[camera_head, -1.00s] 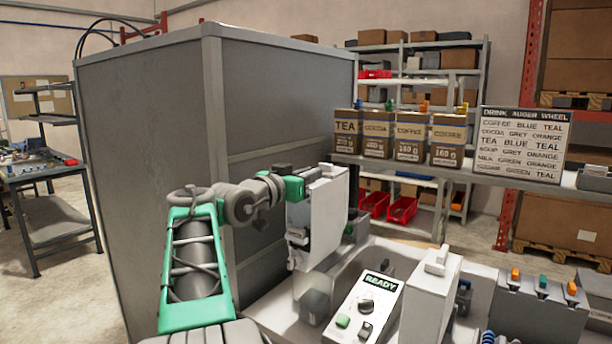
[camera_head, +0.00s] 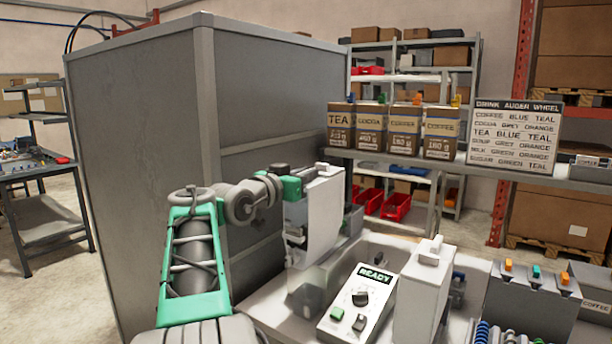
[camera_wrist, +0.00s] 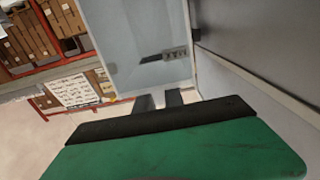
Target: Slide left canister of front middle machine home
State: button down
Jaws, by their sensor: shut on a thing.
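A tall white canister (camera_head: 324,215) stands upright at the left side of the front middle machine, whose control panel (camera_head: 357,300) reads READY. My gripper (camera_head: 302,187) is at the canister's upper left and is shut on it. The canister's lower end is at the machine's clear-sided left bay (camera_head: 305,290); I cannot tell whether it is seated. In the wrist view the two dark fingertips (camera_wrist: 159,99) meet the canister's pale face (camera_wrist: 135,30). Their contact is partly hidden by the green hand. A second white canister (camera_head: 422,290) stands right of the panel.
A large grey cabinet (camera_head: 140,170) stands close behind and left of my arm. A shelf (camera_head: 465,172) behind carries labelled tea, cocoa and coffee boxes and a wheel chart (camera_head: 515,135). A grey machine (camera_head: 535,300) with coloured knobs stands at right.

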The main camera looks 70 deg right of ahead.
jog(key=shift+f, duration=0.2)
jog(key=c, duration=1.4)
grip_release()
jog(key=shift+o, duration=0.2)
jog(key=shift+f, duration=0.15)
jog(key=b+v, duration=0.1)
jog(key=v, duration=0.6)
jog(key=shift+a, duration=0.4)
jog(key=shift+c, duration=0.2)
